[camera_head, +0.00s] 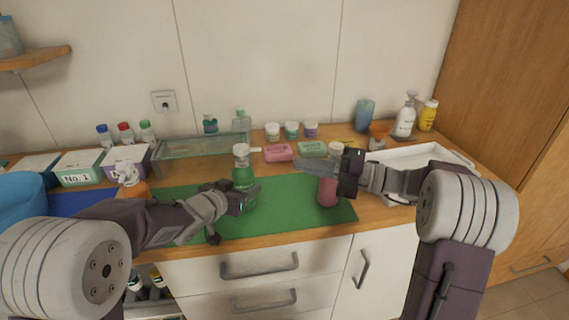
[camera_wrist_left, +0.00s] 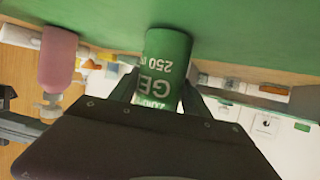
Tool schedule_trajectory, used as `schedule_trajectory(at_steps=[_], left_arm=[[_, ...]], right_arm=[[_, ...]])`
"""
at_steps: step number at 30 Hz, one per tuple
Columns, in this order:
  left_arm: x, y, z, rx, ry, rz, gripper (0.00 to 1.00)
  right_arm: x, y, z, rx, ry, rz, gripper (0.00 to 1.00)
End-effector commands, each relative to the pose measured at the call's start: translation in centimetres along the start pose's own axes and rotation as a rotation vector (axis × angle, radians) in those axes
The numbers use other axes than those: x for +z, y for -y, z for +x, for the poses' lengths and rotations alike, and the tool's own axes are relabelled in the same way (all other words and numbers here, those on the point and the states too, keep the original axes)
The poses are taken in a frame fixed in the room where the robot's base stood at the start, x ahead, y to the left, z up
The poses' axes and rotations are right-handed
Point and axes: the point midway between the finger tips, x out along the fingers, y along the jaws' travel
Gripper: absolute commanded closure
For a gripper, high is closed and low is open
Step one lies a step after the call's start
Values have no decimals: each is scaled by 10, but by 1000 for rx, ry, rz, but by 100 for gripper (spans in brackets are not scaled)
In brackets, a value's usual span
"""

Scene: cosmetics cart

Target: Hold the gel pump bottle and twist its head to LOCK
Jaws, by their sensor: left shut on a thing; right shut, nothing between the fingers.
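The gel pump bottle (camera_head: 242,177) is green with a white pump head (camera_head: 241,151) and stands upright on the green mat (camera_head: 300,208). In the left wrist view the bottle (camera_wrist_left: 166,62) appears upside down with GEL lettering. My left gripper (camera_head: 246,196) is shut around its lower body; the fingers partly cover it. The head's spout points right. My right gripper (camera_head: 299,164) is shut and empty, to the right of the pump head and apart from it.
A pink pump bottle (camera_head: 327,191) stands on the mat just below my right gripper. Pink and green boxes, small jars and a glass shelf (camera_head: 190,148) are behind. A white tray (camera_head: 400,158) is at right.

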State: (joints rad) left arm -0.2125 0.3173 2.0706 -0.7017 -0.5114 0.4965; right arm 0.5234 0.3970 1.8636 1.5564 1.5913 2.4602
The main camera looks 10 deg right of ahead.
Motion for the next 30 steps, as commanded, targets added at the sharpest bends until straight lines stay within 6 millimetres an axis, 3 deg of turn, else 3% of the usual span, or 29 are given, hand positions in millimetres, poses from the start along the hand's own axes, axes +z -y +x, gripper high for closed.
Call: schedule_trajectory(at_steps=[7,8,10,21,23,30], left_arm=[[4,0,1,-1,10,-2,100],[4,0,1,-1,10,-2,39],[4,0,0,-1,9,-1,20],[1,1,-5,-2,2,0,19],[0,1,-14,-2,2,0,19],[0,1,-75,-4,-1,1,19]], right_arm=[[2,1,-6,-1,-1,0,100],[2,1,-6,-1,-1,0,100],[2,1,-6,0,-1,0,100],[1,0,-6,0,-1,0,100],[1,0,-5,0,-1,0,100],[1,0,-5,0,-1,0,100]])
